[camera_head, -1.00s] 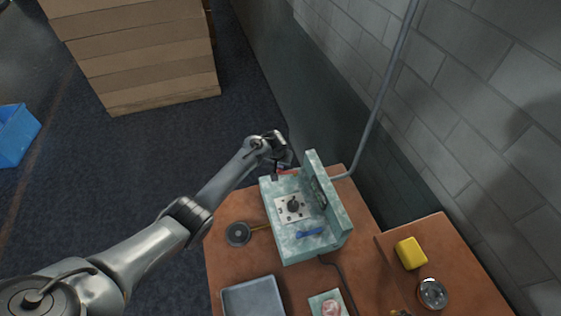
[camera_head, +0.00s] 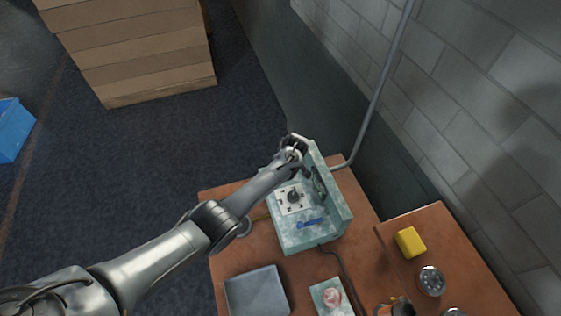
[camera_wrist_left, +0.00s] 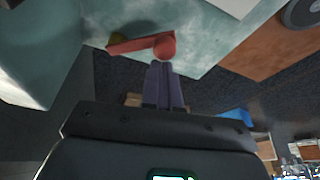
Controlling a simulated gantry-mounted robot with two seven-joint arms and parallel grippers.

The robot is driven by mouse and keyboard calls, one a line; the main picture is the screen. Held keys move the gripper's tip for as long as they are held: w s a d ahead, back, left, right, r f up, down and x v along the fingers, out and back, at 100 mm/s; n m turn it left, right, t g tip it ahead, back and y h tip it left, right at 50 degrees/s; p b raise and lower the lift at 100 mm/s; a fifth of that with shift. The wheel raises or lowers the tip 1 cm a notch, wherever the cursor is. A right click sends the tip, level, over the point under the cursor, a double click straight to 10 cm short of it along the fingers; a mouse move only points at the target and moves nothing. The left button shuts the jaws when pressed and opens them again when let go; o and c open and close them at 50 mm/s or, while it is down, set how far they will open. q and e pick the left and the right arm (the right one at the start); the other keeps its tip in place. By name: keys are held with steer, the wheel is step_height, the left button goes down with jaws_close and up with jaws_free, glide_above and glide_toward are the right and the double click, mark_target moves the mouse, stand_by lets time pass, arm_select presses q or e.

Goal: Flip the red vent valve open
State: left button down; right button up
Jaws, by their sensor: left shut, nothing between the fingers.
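The red vent valve shows in the left wrist view as a red lever (camera_wrist_left: 135,45) with a round red end (camera_wrist_left: 165,46). It sits on the pale green mottled unit (camera_head: 284,232), near the unit's edge. My left gripper (camera_head: 304,172) is at the far end of this unit and hides the valve in the head view. In the left wrist view its two fingers (camera_wrist_left: 161,66) are shut and empty, with their tips right at the round red end. I cannot tell whether they touch it. My right gripper is not in view.
The unit also carries a white plate with a dark knob (camera_head: 293,197) and a blue lever (camera_head: 309,223). Its upright back panel (camera_head: 333,200) stands to the right. A grey tray (camera_head: 257,292) and a yellow block (camera_head: 410,242) lie nearer on the brown tables. A grey pipe (camera_head: 376,95) runs along the wall.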

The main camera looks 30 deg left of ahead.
arm_select(q)
steer(key=shift+d+n, duration=0.35)
steer(key=shift+n, duration=0.05)
steer(key=shift+d, duration=0.2)
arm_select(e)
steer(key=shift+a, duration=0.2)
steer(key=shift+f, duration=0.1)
arm_select(q)
steer(key=shift+a, duration=0.25)
steer(key=a+b, duration=0.1)
steer(key=a, duration=0.1)
steer(key=w+a+b, duration=0.1)
steer(key=shift+w+a+b, duration=0.1)
steer(key=shift+a+b, duration=0.2)
steer(key=shift+a, duration=0.1)
steer(key=p+v, duration=0.2)
steer(key=v, duration=0.8)
steer(key=shift+w+d+r, duration=0.15)
steer(key=shift+d+r, duration=0.05)
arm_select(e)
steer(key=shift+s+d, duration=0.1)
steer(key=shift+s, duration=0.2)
arm_select(q)
steer(key=shift+d+f, duration=0.1)
